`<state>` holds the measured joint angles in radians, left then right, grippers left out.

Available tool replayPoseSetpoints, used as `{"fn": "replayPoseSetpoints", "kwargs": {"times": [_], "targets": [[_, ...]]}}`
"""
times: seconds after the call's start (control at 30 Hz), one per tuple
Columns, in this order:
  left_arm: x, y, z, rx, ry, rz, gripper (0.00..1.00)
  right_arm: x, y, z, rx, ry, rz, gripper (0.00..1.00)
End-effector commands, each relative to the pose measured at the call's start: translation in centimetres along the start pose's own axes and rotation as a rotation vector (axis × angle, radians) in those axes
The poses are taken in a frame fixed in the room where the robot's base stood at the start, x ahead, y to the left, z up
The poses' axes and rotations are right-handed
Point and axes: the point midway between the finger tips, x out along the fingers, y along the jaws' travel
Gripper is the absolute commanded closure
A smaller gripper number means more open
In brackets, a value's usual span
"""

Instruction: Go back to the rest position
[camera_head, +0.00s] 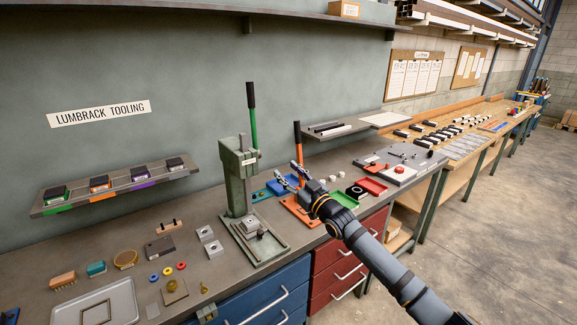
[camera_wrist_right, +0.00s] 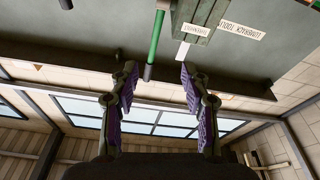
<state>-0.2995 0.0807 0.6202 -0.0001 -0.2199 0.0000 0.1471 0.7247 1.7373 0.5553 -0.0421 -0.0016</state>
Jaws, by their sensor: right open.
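My right gripper (camera_head: 287,172) reaches in from the lower right in the head view. Its fingers are spread and empty, in the air to the right of the green press (camera_head: 238,180) and in front of the orange press lever (camera_head: 297,145). In the right wrist view the two purple-padded fingers (camera_wrist_right: 157,85) stand apart with nothing between them. The green lever (camera_wrist_right: 155,45) and the green press head (camera_wrist_right: 198,18) show beyond the fingertips there, upside down. My left gripper is not in view.
The workbench (camera_head: 130,235) carries a grey tray (camera_head: 62,307), blocks and washers left of the green press. Green (camera_head: 345,199) and red bins (camera_head: 373,186) stand near my right gripper. A rack (camera_head: 117,190) hangs on the wall. Open floor (camera_head: 495,240) lies to the right.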

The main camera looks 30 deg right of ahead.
Motion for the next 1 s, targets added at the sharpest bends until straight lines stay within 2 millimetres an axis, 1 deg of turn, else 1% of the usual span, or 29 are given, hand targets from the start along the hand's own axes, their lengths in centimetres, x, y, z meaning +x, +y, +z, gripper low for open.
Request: {"fn": "replayPoseSetpoints", "kwargs": {"times": [0.47, 0.53, 0.57, 0.63, 0.67, 0.7, 0.77, 0.8, 0.87, 0.9, 0.97, 1.0], "targets": [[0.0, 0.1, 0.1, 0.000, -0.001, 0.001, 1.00, -0.1, 0.0, 0.1, -0.001, 0.000, 0.000, 0.53], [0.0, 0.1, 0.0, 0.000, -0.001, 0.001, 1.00, -0.2, 0.1, 0.7, 0.001, -0.010, 0.004, 0.53], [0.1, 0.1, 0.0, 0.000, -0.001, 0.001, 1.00, -0.3, 0.2, 1.4, 0.003, -0.022, 0.008, 0.53], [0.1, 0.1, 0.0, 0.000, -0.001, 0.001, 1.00, -0.8, 0.5, 4.4, 0.009, -0.074, 0.028, 0.53], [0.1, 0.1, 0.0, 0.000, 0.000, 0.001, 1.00, -1.3, 0.7, 6.3, 0.013, -0.107, 0.039, 0.53], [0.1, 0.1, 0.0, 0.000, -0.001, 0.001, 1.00, -2.1, 0.9, 9.3, 0.019, -0.159, 0.055, 0.53], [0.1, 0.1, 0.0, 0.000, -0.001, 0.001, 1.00, -3.8, 1.0, 14.3, 0.028, -0.251, 0.081, 0.53], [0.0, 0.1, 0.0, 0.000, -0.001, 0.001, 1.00, -5.2, 0.9, 17.7, 0.033, -0.314, 0.096, 0.53], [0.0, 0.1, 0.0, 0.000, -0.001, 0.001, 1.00, -7.7, 0.6, 22.5, 0.040, -0.407, 0.115, 0.53], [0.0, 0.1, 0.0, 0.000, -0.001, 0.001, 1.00, -9.6, 0.1, 25.6, 0.044, -0.470, 0.125, 0.53], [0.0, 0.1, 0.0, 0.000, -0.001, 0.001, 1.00, -12.6, -0.7, 30.0, 0.050, -0.565, 0.137, 0.53], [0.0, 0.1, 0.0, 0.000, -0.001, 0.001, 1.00, -14.9, -1.3, 32.8, 0.054, -0.627, 0.143, 0.53]]}}
